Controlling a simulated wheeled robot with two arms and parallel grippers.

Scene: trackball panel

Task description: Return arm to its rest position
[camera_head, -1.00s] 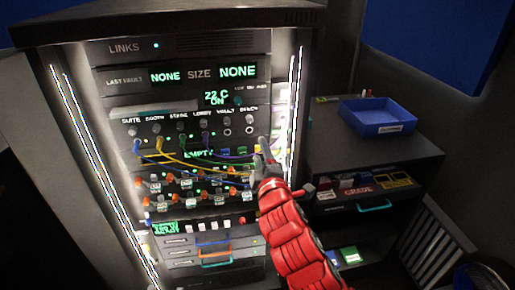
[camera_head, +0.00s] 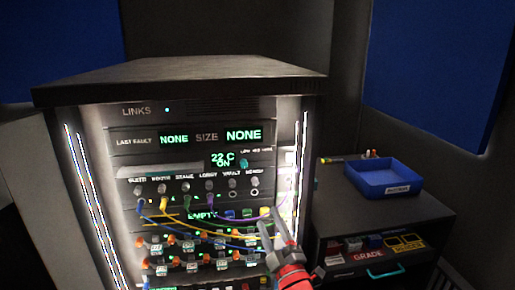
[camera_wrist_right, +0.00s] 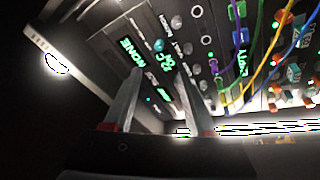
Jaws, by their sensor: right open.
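My right gripper (camera_head: 273,217) is at the lower right of the rack in the head view, with red arm links below it. Its two fingers are apart, with nothing seen between them. In the right wrist view the fingers (camera_wrist_right: 159,76) also stand apart, before the upper part of the panel. The rack panel (camera_head: 120,165) has lit green displays, a row of knobs and colored cables. A purple cable (camera_head: 245,218) runs behind the gripper area; whether it touches the fingers I cannot tell. My left gripper is not in view.
A dark cabinet (camera_head: 335,215) stands right of the rack, with a blue tray (camera_head: 388,190) on top. A teal drawer handle (camera_head: 385,272) shows below. Yellow and blue cables hang across the panel's lower rows. Bright light strips edge the rack.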

